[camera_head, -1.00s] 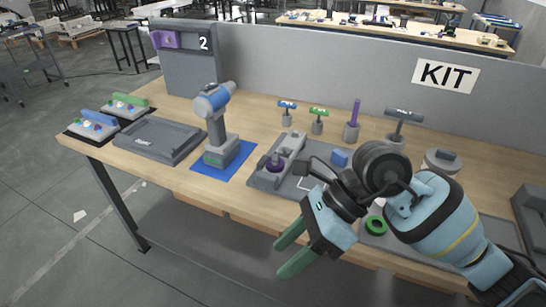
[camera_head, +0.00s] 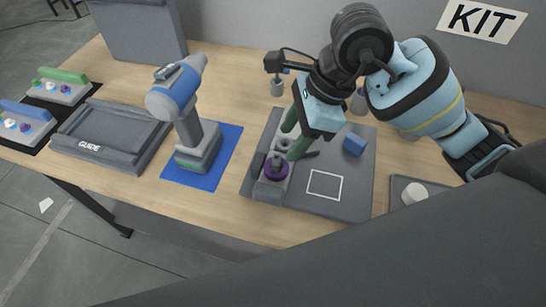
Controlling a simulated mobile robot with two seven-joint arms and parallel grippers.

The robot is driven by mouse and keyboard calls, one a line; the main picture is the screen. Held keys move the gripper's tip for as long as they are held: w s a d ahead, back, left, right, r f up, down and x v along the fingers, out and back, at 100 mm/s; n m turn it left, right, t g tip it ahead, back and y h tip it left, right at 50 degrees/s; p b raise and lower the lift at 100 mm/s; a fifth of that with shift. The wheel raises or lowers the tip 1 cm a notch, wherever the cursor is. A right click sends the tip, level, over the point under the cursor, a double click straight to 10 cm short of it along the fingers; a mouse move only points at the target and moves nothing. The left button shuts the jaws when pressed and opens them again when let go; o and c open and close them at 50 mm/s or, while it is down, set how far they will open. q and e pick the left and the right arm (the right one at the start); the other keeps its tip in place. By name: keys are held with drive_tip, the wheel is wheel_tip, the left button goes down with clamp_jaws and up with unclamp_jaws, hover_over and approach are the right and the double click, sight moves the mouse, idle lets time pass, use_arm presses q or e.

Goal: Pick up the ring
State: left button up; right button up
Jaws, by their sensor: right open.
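A purple ring-shaped piece (camera_head: 275,170) sits around a grey post at the near end of a grey fixture (camera_head: 266,190). The fixture stands on the left part of a grey board (camera_head: 335,206). My left gripper is not in view.
A blue-grey power drill (camera_head: 188,115) stands on a blue mat (camera_head: 230,150) to the left. A GUIDE tray (camera_head: 112,135) is further left. A large dark shape covers the lower right.

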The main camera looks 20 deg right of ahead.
sight(281, 161)
drive_tip(key=shift+s+a+f, duration=0.1)
drive_tip(key=shift+a+f, duration=0.1)
drive_tip(key=shift+f, duration=0.45)
drive_tip(key=shift+a+f, duration=0.25)
drive_tip(key=shift+f, duration=0.4)
drive_tip(key=x, duration=0.3)
drive_tip(key=shift+d+f, duration=0.2)
drive_tip(key=shift+f, duration=0.3)
drive_tip(key=shift+a+f, duration=0.25)
drive_tip(key=shift+f, duration=0.35)
drive_tip(key=c, duration=0.7)
